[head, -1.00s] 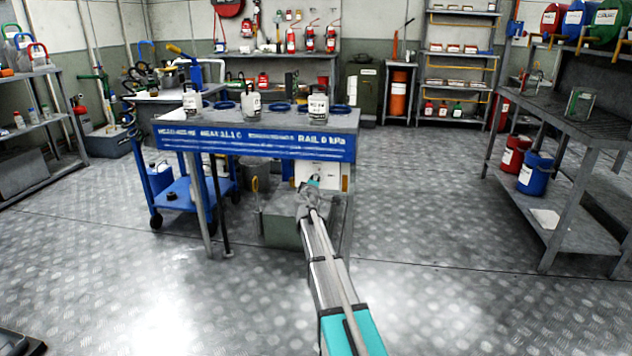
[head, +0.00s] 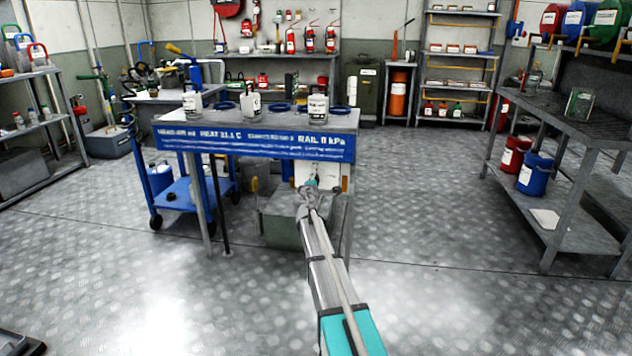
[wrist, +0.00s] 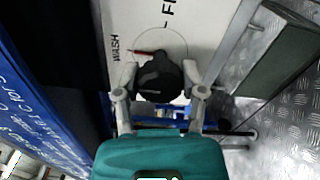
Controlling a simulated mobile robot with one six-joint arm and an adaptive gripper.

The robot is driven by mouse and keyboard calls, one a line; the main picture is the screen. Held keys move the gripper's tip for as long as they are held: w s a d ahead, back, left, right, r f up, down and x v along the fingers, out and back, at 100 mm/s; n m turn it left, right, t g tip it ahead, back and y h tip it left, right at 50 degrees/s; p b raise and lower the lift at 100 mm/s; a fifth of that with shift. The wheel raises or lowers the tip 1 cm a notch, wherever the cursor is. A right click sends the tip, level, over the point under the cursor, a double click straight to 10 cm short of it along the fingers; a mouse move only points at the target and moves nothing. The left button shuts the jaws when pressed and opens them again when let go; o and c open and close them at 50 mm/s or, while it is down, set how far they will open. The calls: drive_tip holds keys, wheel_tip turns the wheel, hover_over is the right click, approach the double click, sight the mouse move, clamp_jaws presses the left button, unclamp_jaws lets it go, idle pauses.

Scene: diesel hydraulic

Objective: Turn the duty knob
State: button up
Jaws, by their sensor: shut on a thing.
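The duty knob (wrist: 158,76) is a black round knob with a red pointer, on a white panel (wrist: 200,22) in the wrist view. The pointer lies toward the "WASH" mark at the left; a second mark beginning "FI" is at the top, partly cut off. My gripper (wrist: 158,92) is shut on the knob, one finger on each side. In the head view my gripper (head: 311,187) reaches the white panel (head: 313,173) under the bench's right end; the knob is hidden there by my arm.
The blue-fronted bench (head: 255,141) carries several cans and blue rings. A blue trolley (head: 180,196) stands below it at the left. A grey-green box (head: 283,230) is on the floor beneath my arm. A metal shelf (head: 565,125) stands at the right. The floor between is clear.

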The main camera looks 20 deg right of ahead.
drive_tip(key=shift+d, duration=0.1)
drive_tip(key=o, duration=1.1)
drive_tip(key=shift+o, duration=0.2)
drive_tip(key=shift+s, duration=0.1)
drive_tip(key=v, duration=1.1)
drive_tip(key=shift+s+a, duration=0.25)
drive_tip(key=shift+a, duration=0.1)
drive_tip(key=shift+s, duration=0.1)
